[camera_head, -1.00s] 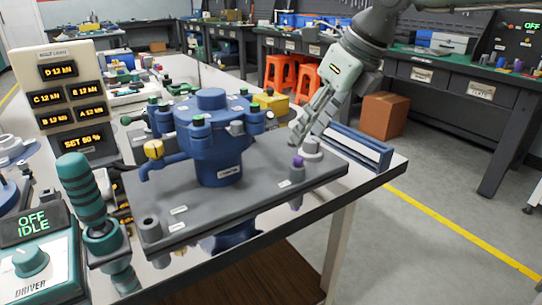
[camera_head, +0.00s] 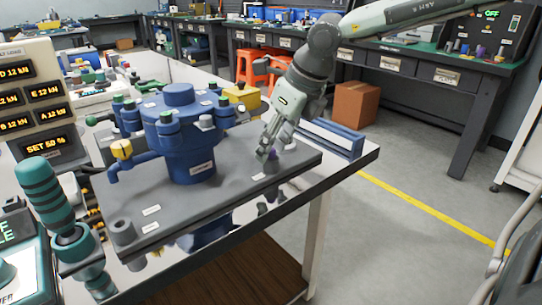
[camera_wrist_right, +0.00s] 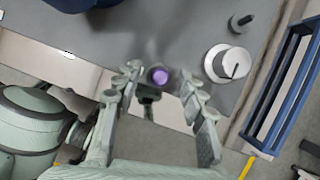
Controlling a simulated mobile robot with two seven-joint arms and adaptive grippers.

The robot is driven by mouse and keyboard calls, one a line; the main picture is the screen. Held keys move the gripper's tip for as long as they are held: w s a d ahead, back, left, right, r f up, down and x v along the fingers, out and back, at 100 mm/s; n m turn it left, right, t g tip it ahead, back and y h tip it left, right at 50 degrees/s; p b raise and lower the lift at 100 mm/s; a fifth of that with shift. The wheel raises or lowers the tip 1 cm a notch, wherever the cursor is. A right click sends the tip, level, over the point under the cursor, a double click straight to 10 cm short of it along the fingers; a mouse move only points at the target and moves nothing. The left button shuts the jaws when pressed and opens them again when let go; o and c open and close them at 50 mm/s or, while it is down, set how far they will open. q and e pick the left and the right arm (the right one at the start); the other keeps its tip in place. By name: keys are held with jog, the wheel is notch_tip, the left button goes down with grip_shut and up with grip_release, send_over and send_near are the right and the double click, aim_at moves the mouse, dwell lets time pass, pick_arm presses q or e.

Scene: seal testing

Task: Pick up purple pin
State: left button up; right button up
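The purple pin (camera_wrist_right: 159,76) shows in the right wrist view as a round purple top near the edge of the grey plate (camera_wrist_right: 130,35). My right gripper (camera_wrist_right: 161,84) is open, with one finger on each side of the pin and visible gaps to both. In the head view my right gripper (camera_head: 266,153) points down at the right part of the grey plate (camera_head: 230,181), and its fingers largely hide the pin. I cannot tell the exact height of the fingertips over the pin. My left gripper is not in view.
A blue flanged vessel (camera_head: 190,140) with a yellow-capped side pipe (camera_head: 121,150) stands on the plate. A pale round fitting (camera_wrist_right: 227,64) and a blue-framed rack (camera_wrist_right: 281,85) are close right of the pin. A teal-handled tool (camera_head: 45,190) stands at left.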

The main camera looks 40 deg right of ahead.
grip_shut()
